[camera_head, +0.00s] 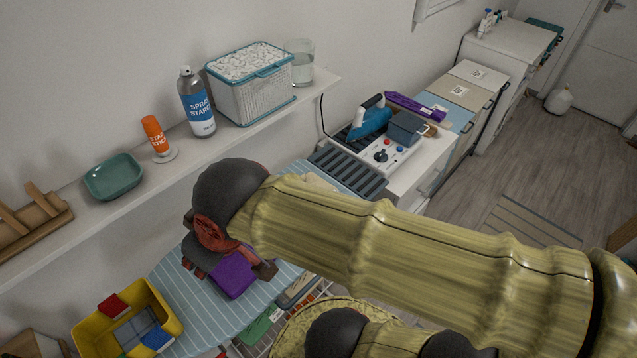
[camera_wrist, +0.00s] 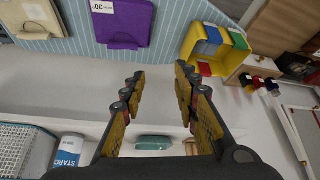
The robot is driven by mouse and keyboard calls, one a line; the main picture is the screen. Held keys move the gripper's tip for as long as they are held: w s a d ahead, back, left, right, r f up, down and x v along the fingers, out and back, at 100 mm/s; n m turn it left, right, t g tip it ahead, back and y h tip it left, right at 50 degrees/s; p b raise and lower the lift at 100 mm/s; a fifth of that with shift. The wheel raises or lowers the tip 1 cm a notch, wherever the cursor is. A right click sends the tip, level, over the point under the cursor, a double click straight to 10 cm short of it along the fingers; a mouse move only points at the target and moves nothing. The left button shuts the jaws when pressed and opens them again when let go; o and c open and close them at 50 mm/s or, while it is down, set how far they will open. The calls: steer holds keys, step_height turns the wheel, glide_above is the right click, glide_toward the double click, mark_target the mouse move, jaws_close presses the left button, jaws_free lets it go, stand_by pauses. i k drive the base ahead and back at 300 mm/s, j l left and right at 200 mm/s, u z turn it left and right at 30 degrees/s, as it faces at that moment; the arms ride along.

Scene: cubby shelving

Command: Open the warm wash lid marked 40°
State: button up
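Three lidded units stand in a row at the right of the head view: a pale lid (camera_head: 482,70), a beige lid (camera_head: 447,87) and a light blue lid (camera_head: 460,117). The pale and beige lids carry small marked labels; a purple object partly covers the blue lid. The marks are too small to read, so I cannot tell which lid says 40°. All three lids look closed. My gripper (camera_wrist: 160,88) is open and empty, with its two fingers apart, above the ironing board and far left of the lids.
A purple folded cloth (camera_wrist: 125,25) tagged 30° lies on the striped ironing board (camera_wrist: 75,20). A yellow bin (camera_head: 128,318) stands there too. The wall shelf (camera_head: 110,205) holds a spray can (camera_head: 197,105), a basket (camera_head: 250,95) and a green dish. A counter with an iron (camera_head: 372,122) stands before the lids.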

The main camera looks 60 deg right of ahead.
mark_target(468, 97)
steer(key=l+z, duration=0.1)
steer(key=z, duration=1.9)
steer(key=i+l, duration=0.2)
steer(key=l, duration=0.3)
steer(key=i+l, duration=0.15)
steer(key=l, duration=0.35)
steer(key=i+l, duration=0.2)
steer(key=l, duration=0.3)
steer(key=i+l, duration=0.15)
steer(key=l, duration=0.35)
steer(key=i+l, duration=0.2)
steer(key=l, duration=0.3)
steer(key=i+l, duration=0.15)
steer(key=l, duration=0.35)
steer(key=i+l, duration=0.2)
steer(key=l, duration=0.25)
steer(key=i+l, duration=0.15)
steer(key=l, duration=0.35)
